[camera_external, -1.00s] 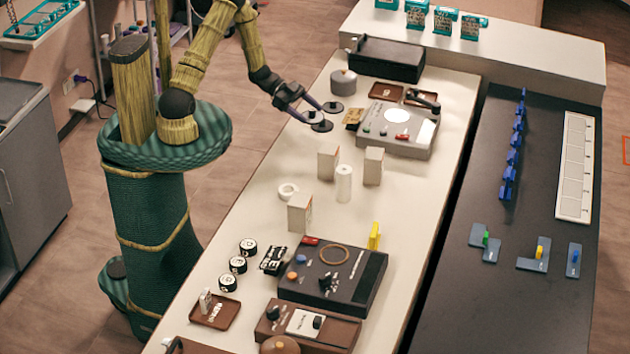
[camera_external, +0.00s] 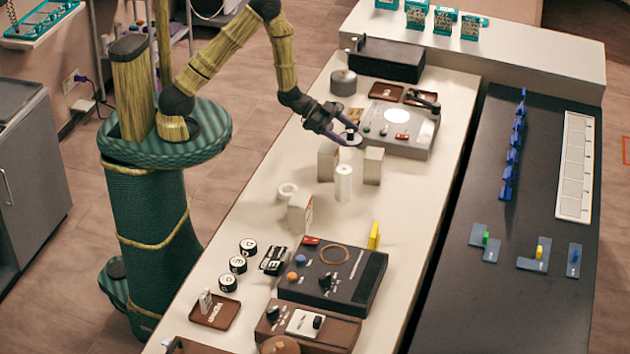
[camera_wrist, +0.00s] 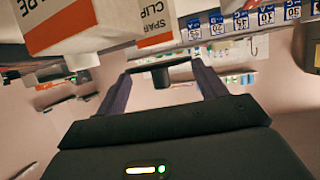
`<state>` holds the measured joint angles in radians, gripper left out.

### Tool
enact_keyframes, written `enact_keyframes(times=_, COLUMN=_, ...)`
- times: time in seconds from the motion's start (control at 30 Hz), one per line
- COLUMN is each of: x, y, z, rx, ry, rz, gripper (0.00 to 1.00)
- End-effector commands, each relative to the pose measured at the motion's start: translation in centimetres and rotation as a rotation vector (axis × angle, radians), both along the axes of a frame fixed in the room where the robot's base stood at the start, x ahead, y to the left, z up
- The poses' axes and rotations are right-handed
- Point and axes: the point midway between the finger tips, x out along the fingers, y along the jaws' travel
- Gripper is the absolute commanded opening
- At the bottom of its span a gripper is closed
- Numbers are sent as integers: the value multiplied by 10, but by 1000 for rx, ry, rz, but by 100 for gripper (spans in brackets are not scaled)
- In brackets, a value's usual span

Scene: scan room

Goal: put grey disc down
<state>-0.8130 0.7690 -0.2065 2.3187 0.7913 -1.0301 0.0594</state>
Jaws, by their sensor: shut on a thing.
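My gripper (camera_external: 349,136) is over the white counter, near the left front corner of a grey console. It is shut on the grey disc (camera_external: 350,141), which shows as a small pale oval at the fingertips. In the wrist view, a thin dark edge with a short knob (camera_wrist: 160,76) spans the space between my two fingers (camera_wrist: 160,88); this looks like the disc seen nearly edge-on. The gap between the disc and the counter cannot be judged.
White boxes (camera_external: 327,164) (camera_external: 373,166) and a white cylinder (camera_external: 343,183) stand just in front. The grey console (camera_external: 408,146) is to the right, a round grey canister (camera_external: 343,83) behind. A lettered box (camera_wrist: 65,22) looms close in the wrist view. Bare counter (camera_external: 275,150) lies left.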

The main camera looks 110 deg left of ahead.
Motion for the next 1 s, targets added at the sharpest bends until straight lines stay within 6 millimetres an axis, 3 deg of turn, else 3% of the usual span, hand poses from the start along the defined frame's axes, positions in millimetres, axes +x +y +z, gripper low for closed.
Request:
enact_keyframes(times=0.3, x=40, y=-72, z=7, rx=1, ry=0, rz=47, gripper=49)
enact_keyframes(times=0.7, x=57, y=-161, z=12, rx=0, ry=-1, rz=121, gripper=49)
enact_keyframes(times=0.83, x=56, y=-178, z=12, rx=1, ry=0, rz=140, gripper=49)
enact_keyframes(times=1.0, x=56, y=-183, z=12, rx=0, ry=-1, rz=150, gripper=49)
